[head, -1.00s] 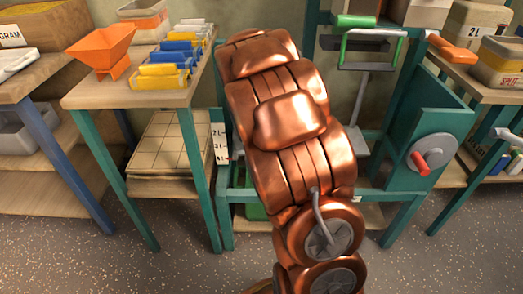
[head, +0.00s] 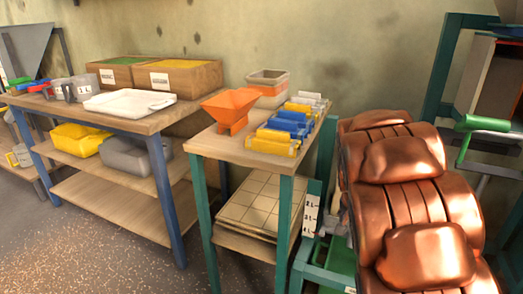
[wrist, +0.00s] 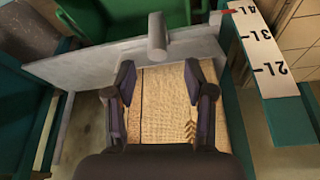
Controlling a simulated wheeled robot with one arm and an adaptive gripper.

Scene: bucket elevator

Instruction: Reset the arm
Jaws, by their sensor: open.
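In the wrist view my gripper (wrist: 160,95) is open, with its two dark fingers apart and nothing between them. A tan woven-looking surface (wrist: 160,120) shows behind and below the fingers. A grey plate with a round stub (wrist: 157,38) lies just past the fingertips; I cannot tell whether the fingers touch it. In the head view my copper-coloured arm fills the right side, and my gripper is hidden behind it.
A longer bench (head: 120,120) stands left. Floor at lower left is clear.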

